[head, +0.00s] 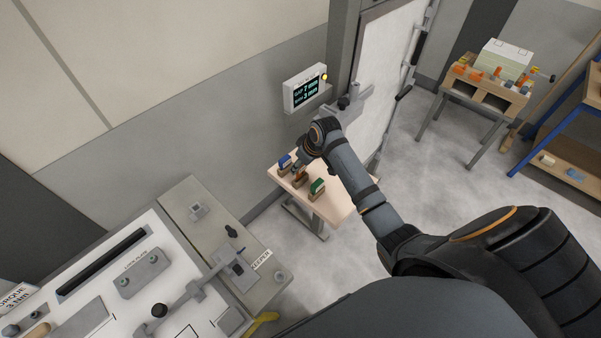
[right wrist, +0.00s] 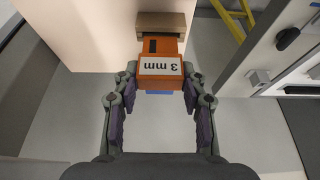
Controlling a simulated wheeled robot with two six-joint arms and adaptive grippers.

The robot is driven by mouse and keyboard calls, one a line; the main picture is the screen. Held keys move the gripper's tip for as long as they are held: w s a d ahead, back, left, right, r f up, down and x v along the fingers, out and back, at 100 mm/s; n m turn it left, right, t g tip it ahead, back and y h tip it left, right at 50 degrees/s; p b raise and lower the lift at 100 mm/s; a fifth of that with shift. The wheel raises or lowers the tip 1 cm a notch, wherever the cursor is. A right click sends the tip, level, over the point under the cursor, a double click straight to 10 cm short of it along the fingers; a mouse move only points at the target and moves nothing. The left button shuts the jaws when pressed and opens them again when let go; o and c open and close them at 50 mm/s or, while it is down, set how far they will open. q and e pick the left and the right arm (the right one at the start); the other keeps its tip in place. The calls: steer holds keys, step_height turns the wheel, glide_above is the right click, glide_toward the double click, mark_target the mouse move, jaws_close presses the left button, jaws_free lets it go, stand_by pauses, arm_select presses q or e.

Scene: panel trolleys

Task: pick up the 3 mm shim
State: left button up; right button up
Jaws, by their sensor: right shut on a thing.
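The 3 mm shim (right wrist: 160,66) is an orange block with a white "3 mm" label, upside down in the right wrist view. My right gripper (right wrist: 160,82) is shut on it, one finger on each side. A brown wooden block (right wrist: 168,24) shows directly beyond the shim; I cannot tell whether they touch. In the head view the orange shim (head: 300,178) is partly hidden by my right gripper (head: 300,167), over the small table (head: 335,208). My left gripper is in neither view.
A blue-topped block (head: 285,161) and a green-topped block (head: 317,187) stand close on either side of the orange shim. A wall display (head: 305,89) hangs behind. A grey bench (head: 215,225) with fittings is at left, a wooden trolley (head: 485,95) at back right.

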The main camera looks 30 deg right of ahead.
steer(key=s+d+r+b, duration=0.1)
steer(key=s+d+r, duration=0.8)
steer(key=d, duration=0.1)
steer(key=shift+s+r, duration=0.25)
steer(key=shift+r, duration=0.1)
